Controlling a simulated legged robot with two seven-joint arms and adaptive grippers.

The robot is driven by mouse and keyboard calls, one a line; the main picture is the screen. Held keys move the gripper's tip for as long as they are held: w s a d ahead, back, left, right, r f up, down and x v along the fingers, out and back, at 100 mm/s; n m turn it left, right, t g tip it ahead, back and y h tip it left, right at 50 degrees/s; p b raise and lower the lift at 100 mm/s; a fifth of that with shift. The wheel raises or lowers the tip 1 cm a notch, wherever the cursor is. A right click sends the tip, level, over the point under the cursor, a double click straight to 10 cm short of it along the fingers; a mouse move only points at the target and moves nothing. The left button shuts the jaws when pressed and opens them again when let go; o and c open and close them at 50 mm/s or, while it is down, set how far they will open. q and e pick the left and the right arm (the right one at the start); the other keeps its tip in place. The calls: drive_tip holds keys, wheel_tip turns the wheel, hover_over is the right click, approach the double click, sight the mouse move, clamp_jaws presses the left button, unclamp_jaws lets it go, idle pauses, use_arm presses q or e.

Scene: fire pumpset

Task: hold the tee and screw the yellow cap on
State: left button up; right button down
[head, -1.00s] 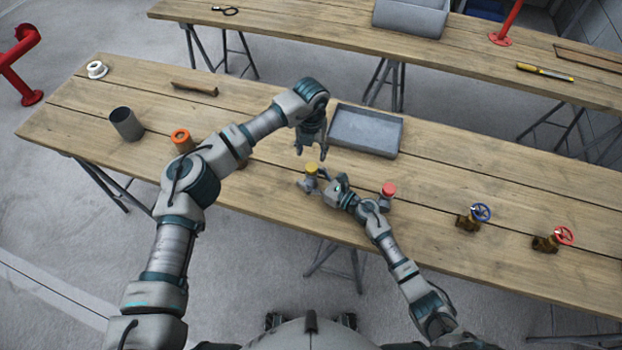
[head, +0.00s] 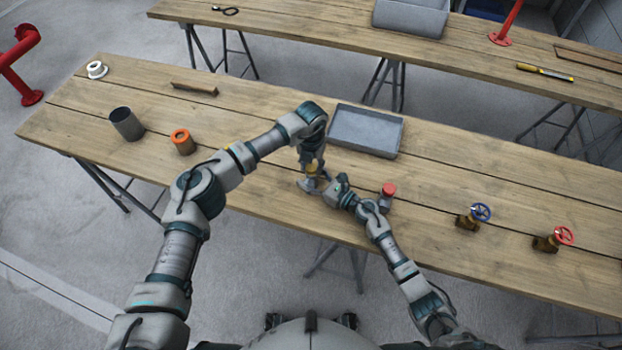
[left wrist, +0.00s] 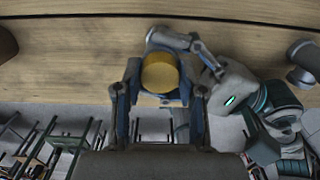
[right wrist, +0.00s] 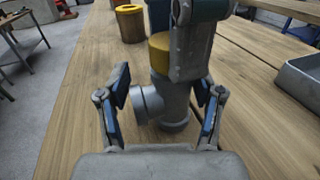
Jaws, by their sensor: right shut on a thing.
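The grey tee (head: 307,185) stands upright near the front edge of the table. The yellow cap (head: 311,170) sits on its top; whether it is threaded cannot be told. My right gripper (head: 326,189) is shut on the tee from the right; in the right wrist view its fingers flank the tee (right wrist: 172,108). My left gripper (head: 314,166) points down from above, open, with its fingers on either side of the yellow cap (left wrist: 160,73) in the left wrist view. The left fingers partly hide the cap in the head and right wrist views.
A red-capped grey fitting (head: 387,197) stands just right of my right gripper. A grey tray (head: 366,148) lies behind. Blue-wheeled (head: 470,220) and red-wheeled (head: 549,241) valves stand right.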

use_arm(q)
clamp_jaws()
use_arm(e)
drive_tip(key=shift+f, duration=0.1)
use_arm(q)
drive_tip(key=shift+m, duration=0.4)
drive_tip(key=o, duration=0.8)
unclamp_jaws()
drive_tip(key=shift+o, duration=0.2)
wheel_tip(320, 180, up, 12)
use_arm(e)
drive_tip(key=shift+c, duration=0.5)
unclamp_jaws()
use_arm(q)
drive_tip(key=shift+w, duration=0.1)
